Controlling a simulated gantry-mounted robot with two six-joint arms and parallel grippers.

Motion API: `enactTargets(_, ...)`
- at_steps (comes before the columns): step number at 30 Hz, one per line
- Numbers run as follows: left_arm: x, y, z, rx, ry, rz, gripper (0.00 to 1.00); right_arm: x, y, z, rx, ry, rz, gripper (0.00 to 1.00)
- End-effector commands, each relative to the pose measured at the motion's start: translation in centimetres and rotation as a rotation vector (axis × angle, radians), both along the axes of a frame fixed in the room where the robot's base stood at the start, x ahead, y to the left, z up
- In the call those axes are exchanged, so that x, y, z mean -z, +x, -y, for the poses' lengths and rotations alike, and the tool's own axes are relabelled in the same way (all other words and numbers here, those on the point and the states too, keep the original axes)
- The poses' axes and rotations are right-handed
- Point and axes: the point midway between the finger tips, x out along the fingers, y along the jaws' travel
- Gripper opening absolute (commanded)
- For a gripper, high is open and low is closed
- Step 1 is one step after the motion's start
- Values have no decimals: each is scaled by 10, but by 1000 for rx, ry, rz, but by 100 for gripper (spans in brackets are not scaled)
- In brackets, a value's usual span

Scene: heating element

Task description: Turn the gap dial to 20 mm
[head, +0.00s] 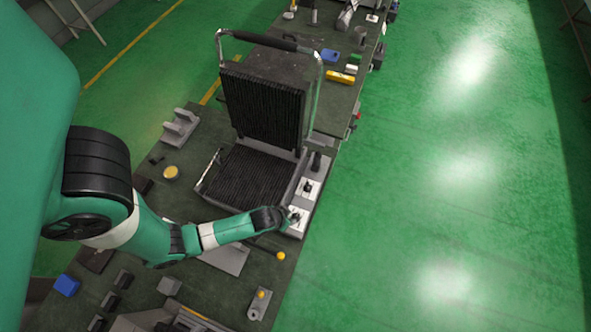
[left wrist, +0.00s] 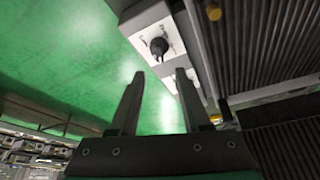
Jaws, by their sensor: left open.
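An open contact grill has a grey side panel with two white dial plates. The farther dial (head: 308,187) has a black knob. The nearer dial (head: 296,215) is beside my left gripper (head: 284,218), which partly covers it. In the left wrist view, one black knob (left wrist: 158,46) on a white plate lies beyond the open, empty fingers of my left gripper (left wrist: 157,78). A second white plate is partly hidden behind the right finger. The dial markings are too small to read, so I cannot tell which is the gap dial. My right gripper is not in view.
The grill's ribbed lid (head: 262,105) stands raised above its ribbed lower plate (head: 250,176). Small blocks, a yellow disc (head: 171,172) and a blue block (head: 66,285) lie on the dark bench. Green floor (head: 450,200) is clear to the right.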

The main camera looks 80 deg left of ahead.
Motion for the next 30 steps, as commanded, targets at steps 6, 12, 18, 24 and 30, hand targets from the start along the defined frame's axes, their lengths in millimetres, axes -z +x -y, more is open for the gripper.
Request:
enactTargets(6,52,16,-11,-1,0,0,48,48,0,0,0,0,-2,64)
enactTargets(12,80,26,-18,0,0,-2,48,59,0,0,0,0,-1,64)
enactTargets(18,88,30,-21,1,0,0,48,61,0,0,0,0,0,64)
enactTargets(24,87,30,-21,1,0,0,46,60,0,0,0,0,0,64)
enactTargets(30,87,30,-20,1,0,0,10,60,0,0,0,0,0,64)
